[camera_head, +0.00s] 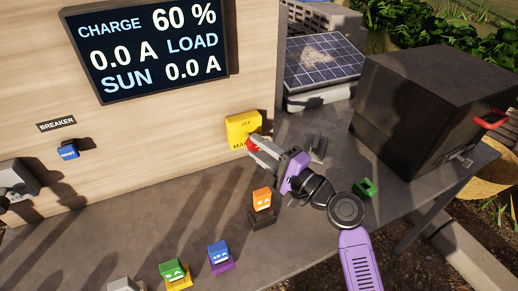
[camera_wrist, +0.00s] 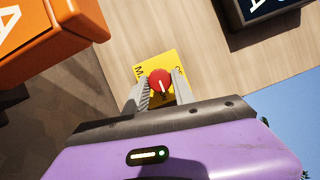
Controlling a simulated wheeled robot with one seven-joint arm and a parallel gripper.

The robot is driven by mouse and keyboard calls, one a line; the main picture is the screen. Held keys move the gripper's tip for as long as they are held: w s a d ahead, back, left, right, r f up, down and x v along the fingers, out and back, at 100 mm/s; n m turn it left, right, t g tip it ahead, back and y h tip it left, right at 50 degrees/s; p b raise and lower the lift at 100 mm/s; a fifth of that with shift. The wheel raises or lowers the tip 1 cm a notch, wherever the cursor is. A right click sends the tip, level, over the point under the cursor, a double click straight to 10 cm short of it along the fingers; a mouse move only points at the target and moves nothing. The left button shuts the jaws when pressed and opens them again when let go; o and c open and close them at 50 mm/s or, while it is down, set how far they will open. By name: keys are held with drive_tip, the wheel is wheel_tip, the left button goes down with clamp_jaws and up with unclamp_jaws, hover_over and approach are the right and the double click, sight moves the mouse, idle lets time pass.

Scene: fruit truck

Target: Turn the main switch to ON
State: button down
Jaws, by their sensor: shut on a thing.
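The main switch is a yellow plate (camera_head: 238,126) low on the wooden panel, with "OFF" readable at its top and part of "MAIN" below. Its red knob (camera_head: 251,144) is partly hidden by my fingers in the head view. In the wrist view the red knob (camera_wrist: 160,80) shows a white pointer line in front of the yellow plate (camera_wrist: 172,62). My gripper (camera_head: 257,148) reaches the knob from the right. In the wrist view my gripper (camera_wrist: 160,90) has one finger on each side of the knob and is shut on it. I cannot tell which label the pointer faces.
A display (camera_head: 150,45) reads charge 60 %, load 0.0 A and sun 0.0 A. A blue breaker switch (camera_head: 68,151) is at left. Several coloured cubes, including an orange one (camera_head: 262,198), stand on the grey counter (camera_head: 310,225). A dark box (camera_head: 425,105) stands at right.

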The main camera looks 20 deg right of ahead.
drive_tip(key=shift+d, duration=0.1)
drive_tip(key=c, duration=1.1)
unclamp_jaws()
drive_tip(key=shift+o, duration=0.2)
drive_tip(key=shift+s+d+f, duration=0.15)
drive_tip(key=shift+s+d, duration=0.05)
drive_tip(key=shift+s, duration=0.25)
drive_tip(key=b+v, duration=0.1)
drive_tip(key=v, duration=0.5)
drive_tip(key=shift+s, duration=0.4)
drive_tip(key=shift+d, duration=0.1)
